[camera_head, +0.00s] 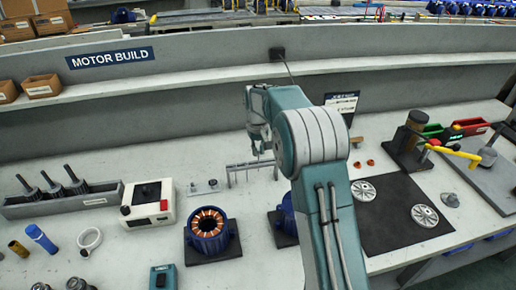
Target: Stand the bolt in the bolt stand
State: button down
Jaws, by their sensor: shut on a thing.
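My gripper (260,150) points down over the back middle of the bench. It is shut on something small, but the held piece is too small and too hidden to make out. A grey rack (238,167) with a bar and several thin upright pieces stands right below and around the fingertips; I cannot tell whether the gripper touches it. A small pale plate (203,188) with small raised parts lies to its left. I cannot tell for sure which of these is the bolt stand. My arm hides the bench to the right of the rack.
A blue motor stator (208,229) with copper windings sits in front, with another blue housing (287,214) partly behind my arm. A white box (150,203) and a grey tray of rotors (60,201) are left. A dark mat (390,240) with two discs (363,190) lies right.

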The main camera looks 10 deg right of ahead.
jog(key=shift+f, duration=2)
jog(key=c, duration=0.6)
grip_release()
jog(key=shift+o, duration=1.2)
jog(key=shift+r, duration=3.05)
